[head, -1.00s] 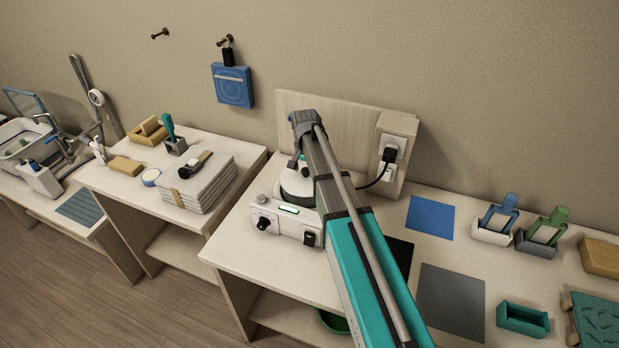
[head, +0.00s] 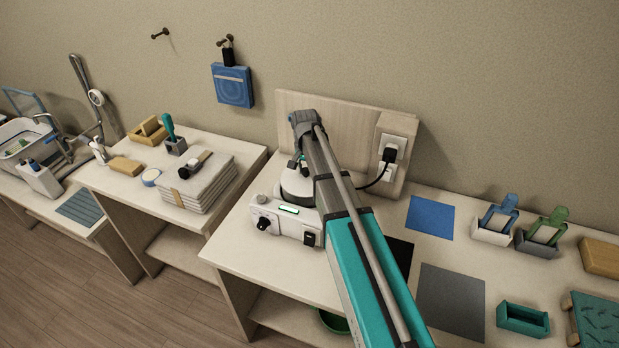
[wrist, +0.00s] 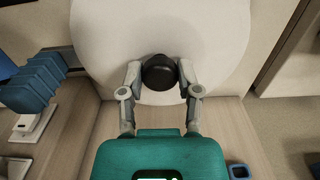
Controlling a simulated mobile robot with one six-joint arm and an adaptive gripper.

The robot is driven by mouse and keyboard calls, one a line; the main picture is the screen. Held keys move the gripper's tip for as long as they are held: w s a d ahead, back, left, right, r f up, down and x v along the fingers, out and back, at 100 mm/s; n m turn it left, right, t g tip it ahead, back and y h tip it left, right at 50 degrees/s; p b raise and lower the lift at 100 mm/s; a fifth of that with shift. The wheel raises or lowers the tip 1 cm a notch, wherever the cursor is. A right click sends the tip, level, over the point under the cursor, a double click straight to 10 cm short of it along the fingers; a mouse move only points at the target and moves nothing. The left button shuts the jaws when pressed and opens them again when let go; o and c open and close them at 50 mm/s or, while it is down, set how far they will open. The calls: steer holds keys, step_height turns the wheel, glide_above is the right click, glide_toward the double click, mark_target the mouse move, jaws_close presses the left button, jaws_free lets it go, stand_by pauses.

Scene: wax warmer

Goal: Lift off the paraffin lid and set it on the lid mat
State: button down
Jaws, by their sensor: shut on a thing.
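The paraffin lid (wrist: 100,40) is a large pale disc with a black round knob (wrist: 159,74) in the wrist view. My gripper (wrist: 160,68) has its two grey fingers closed on either side of the knob. In the head view the white warmer (head: 283,228) stands on the table below the wall panel, with a dial and a switch on its front. The lid (head: 295,186) shows only partly there, behind my arm. I cannot tell whether the lid rests on the warmer or is raised. A blue mat (head: 431,218), a grey mat (head: 450,300) and a partly hidden black mat (head: 402,254) lie to the right.
A black plug with a cable (head: 389,157) sits in the socket block right behind the warmer. Two holders (head: 492,233) with blue and green pieces, a green tray (head: 522,320) and a tan block (head: 601,257) stand at the right. Folded towels (head: 198,183) lie on the left table.

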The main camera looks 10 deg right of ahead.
steer(key=shift+w+r+p, duration=0.1)
steer(key=shift+r+p, duration=0.3)
steer(key=shift+p, duration=0.05)
stand_by(0.7)
steer(key=shift+r+p, duration=2)
steer(key=shift+r, duration=0.1)
